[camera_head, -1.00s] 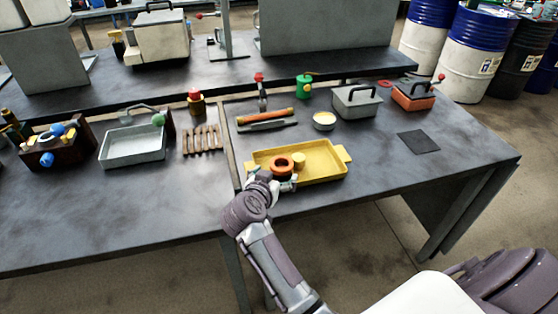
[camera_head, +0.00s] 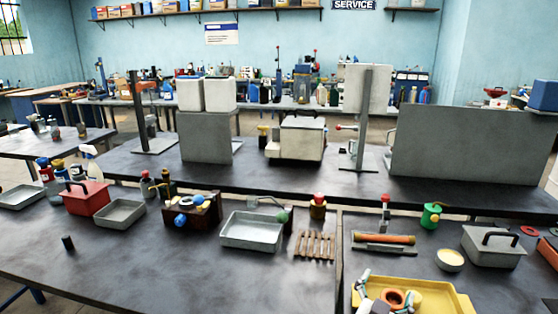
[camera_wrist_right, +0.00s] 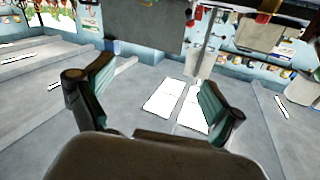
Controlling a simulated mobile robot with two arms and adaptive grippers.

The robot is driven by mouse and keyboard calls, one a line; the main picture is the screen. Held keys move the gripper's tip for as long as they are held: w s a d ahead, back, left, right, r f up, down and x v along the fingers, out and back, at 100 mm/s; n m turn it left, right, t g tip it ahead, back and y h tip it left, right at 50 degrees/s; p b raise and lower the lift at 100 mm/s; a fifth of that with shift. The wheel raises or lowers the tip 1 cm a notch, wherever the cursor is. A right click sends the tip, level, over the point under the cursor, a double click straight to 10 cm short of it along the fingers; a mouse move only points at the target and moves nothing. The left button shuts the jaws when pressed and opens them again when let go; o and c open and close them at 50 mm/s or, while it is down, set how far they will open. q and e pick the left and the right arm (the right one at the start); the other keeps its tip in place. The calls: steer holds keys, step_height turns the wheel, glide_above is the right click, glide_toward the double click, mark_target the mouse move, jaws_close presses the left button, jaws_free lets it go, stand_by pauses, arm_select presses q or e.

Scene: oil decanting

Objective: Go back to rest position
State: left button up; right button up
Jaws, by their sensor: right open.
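My right gripper (camera_head: 380,292) shows at the bottom edge of the head view, in front of the yellow tray (camera_head: 438,288). In the right wrist view its two fingers (camera_wrist_right: 152,98) stand wide apart with nothing between them. An orange ring (camera_head: 392,298) shows at the tray, partly hidden by the gripper. A small yellow cylinder (camera_head: 413,298) shows beside the ring. My left gripper is not in view.
A grey tray (camera_head: 252,231) and a wooden slatted rack (camera_head: 315,246) stand left of the yellow tray. A grey lidded box (camera_head: 493,247) and a cream-filled bowl (camera_head: 450,260) stand behind it. The bench's left front is mostly clear.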

steer(key=s+a+r+n+t+y, duration=0.4)
steer(key=a+r+n+t+y, duration=0.25)
steer(key=a+n+y, duration=0.35)
steer(key=s+a+f+n+g+y, duration=0.7)
steer(key=s+f+g, duration=0.3)
steer(key=f, duration=0.3)
steer(key=s+d+f+m+g+h, duration=0.35)
steer(key=s+d+f, duration=0.2)
steer(key=s, duration=0.25)
steer(key=s+d+f+m+g+h, duration=0.2)
steer(key=s+d+f+g+h, duration=0.15)
steer(key=s+d, duration=0.35)
step_height(320, 180, down, 25)
steer(key=s+a+g, duration=0.1)
steer(key=g, duration=0.1)
steer(key=s+d+f+g, duration=0.1)
steer(key=s+d+f, duration=0.1)
steer(key=s+f, duration=1.4)
steer(key=shift+s+d+f+y, duration=0.3)
steer(key=shift+s+f, duration=0.05)
steer(key=shift+f, duration=0.45)
